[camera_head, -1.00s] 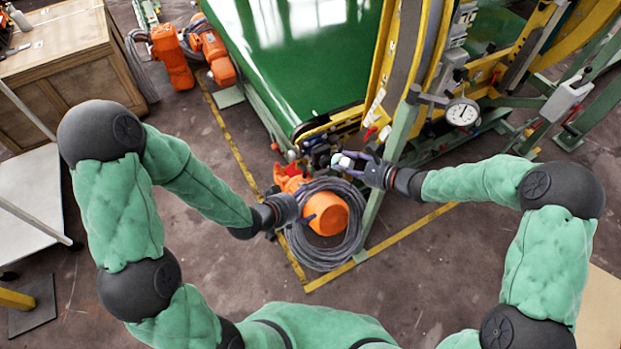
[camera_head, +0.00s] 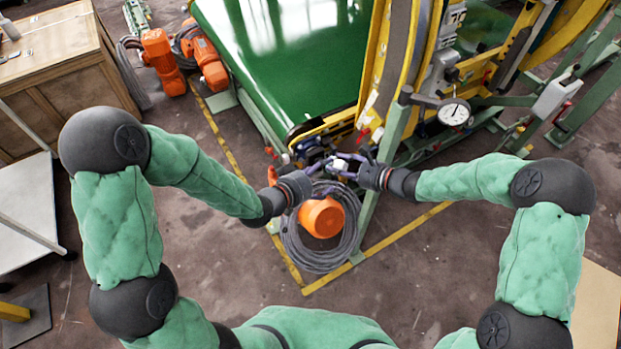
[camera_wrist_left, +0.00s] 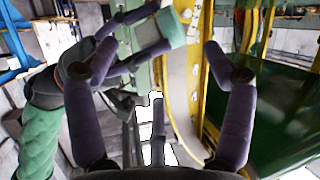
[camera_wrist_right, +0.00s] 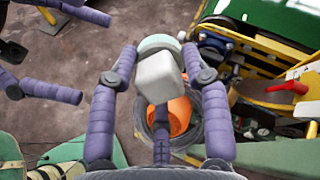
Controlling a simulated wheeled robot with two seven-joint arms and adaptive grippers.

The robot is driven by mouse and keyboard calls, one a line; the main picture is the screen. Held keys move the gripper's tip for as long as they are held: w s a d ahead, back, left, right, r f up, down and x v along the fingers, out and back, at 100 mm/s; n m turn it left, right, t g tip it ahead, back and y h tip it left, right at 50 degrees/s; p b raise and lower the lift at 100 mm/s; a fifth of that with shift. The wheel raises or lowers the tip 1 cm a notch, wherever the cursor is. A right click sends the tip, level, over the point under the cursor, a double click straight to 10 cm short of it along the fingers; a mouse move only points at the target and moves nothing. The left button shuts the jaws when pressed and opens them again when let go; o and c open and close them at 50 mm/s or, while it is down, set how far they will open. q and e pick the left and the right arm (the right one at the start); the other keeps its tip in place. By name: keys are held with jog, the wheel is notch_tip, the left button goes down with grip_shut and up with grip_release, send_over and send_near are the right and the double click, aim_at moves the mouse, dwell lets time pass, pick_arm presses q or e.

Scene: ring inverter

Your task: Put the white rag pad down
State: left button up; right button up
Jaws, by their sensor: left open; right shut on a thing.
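The white rag pad (camera_wrist_right: 158,78) is a small pale block with a greenish face, held between the fingertips of my right gripper (camera_wrist_right: 160,56). In the left wrist view the pad (camera_wrist_left: 171,28) looks pale green and sits between the right gripper's purple fingers. In the head view the pad (camera_head: 340,164) is a small white spot above the orange motor. My left gripper (camera_wrist_left: 160,55) is open with nothing between its fingers. In the head view it (camera_head: 318,172) faces the right gripper from the left, close to the pad; contact cannot be told.
An orange motor (camera_head: 322,217) ringed by a coiled grey cable (camera_head: 318,262) lies on the floor below the grippers. A green conveyor (camera_head: 285,60) and a yellow frame with a dial gauge (camera_head: 455,113) stand beyond. Open floor (camera_head: 400,290) lies nearer me.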

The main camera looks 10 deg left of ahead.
aim_at(334, 166)
pick_arm(q)
jog(key=shift+x, duration=2.9)
jog(key=shift+a, duration=0.1)
jog(key=c, duration=1.3)
jog(key=shift+r, duration=0.1)
jog(key=shift+c, duration=0.5)
pick_arm(e)
jog(key=o, duration=0.9)
jog(key=shift+s, duration=0.1)
pick_arm(q)
grip_shut()
pick_arm(e)
jog(key=shift+o, duration=0.9)
jog(key=shift+d, duration=0.1)
